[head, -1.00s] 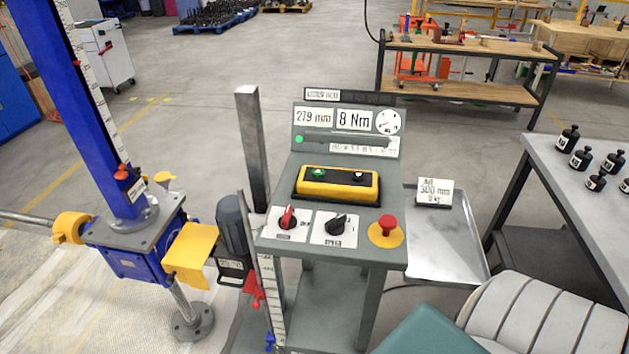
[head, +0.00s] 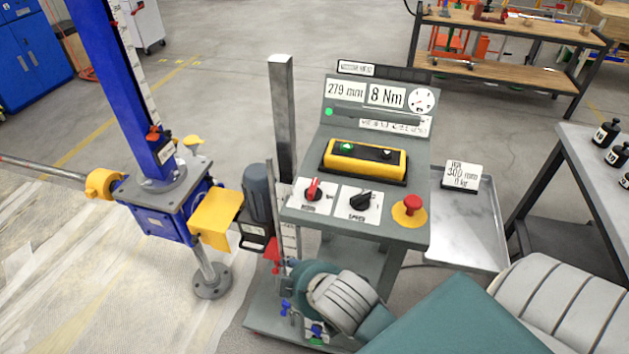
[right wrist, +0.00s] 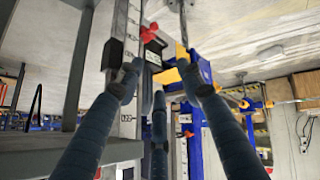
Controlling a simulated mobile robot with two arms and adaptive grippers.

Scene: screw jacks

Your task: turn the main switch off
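The main switch (head: 313,189) is a red knob on a white plate at the left of the grey console's sloping top (head: 358,228). The knob points roughly upward in the head view; its label is too small to read surely. My right gripper (head: 318,287) is low in front of the console, below the switch and apart from it. Its fingers are mostly hidden in the head view. The right wrist view shows the gripper's (right wrist: 158,80) dark blue fingers spread and empty. I cannot make out the switch there. My left gripper is not in view.
A black speed knob (head: 361,201), a red mushroom button (head: 411,204) and a yellow button box (head: 364,159) share the console. A blue screw jack (head: 165,214) with a yellow guard (head: 216,217) stands left. A metal tray (head: 462,232) is on the right.

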